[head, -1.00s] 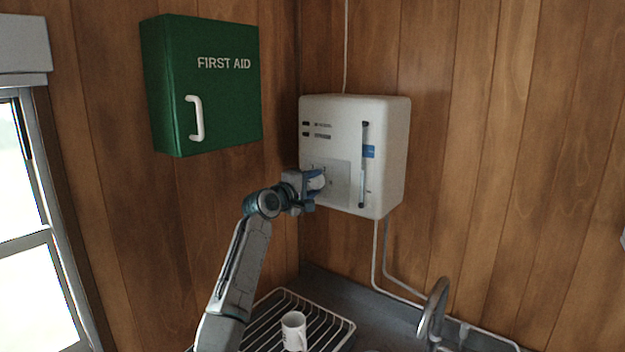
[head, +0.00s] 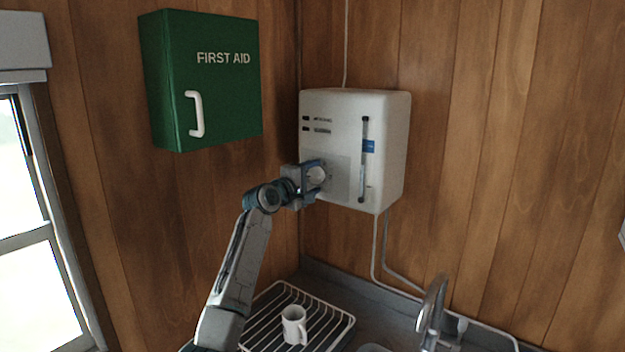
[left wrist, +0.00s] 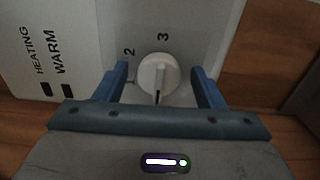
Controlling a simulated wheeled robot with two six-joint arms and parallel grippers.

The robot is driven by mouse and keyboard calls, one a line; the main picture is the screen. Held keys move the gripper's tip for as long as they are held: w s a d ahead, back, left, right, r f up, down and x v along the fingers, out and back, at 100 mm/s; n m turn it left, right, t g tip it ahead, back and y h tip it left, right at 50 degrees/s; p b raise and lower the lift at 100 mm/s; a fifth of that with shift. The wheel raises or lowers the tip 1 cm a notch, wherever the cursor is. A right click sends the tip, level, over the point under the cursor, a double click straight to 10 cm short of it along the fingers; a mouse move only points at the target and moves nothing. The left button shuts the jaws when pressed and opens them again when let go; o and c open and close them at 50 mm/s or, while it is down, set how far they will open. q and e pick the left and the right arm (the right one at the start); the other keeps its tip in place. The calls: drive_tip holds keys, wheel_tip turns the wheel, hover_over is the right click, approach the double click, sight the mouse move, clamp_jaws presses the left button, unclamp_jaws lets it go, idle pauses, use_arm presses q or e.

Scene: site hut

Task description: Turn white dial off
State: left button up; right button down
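The white dial (left wrist: 158,73) is on the front panel of the white wall heater (head: 337,110). In the left wrist view the dial is round with a raised grip bar, and its dark mark points down the picture. The numbers 2 and 3 are printed around it, and a partly hidden mark lies by the left finger. My left gripper (left wrist: 162,87) is open, with one blue finger on each side of the dial and a gap on both sides. In the head view the gripper (head: 317,178) is at the heater's lower left. My right gripper is not in view.
A green first aid cabinet (head: 225,100) hangs left of the heater. Below are a dish rack (head: 262,312) with a white mug (head: 294,325) and a tap (head: 432,310). Pipes (head: 375,250) run down from the heater.

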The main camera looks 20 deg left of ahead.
use_arm(q)
drive_tip(key=b+v, duration=0.5)
drive_tip(key=v, duration=0.5)
drive_tip(key=shift+s, duration=0.35)
drive_tip(key=shift+a, duration=0.15)
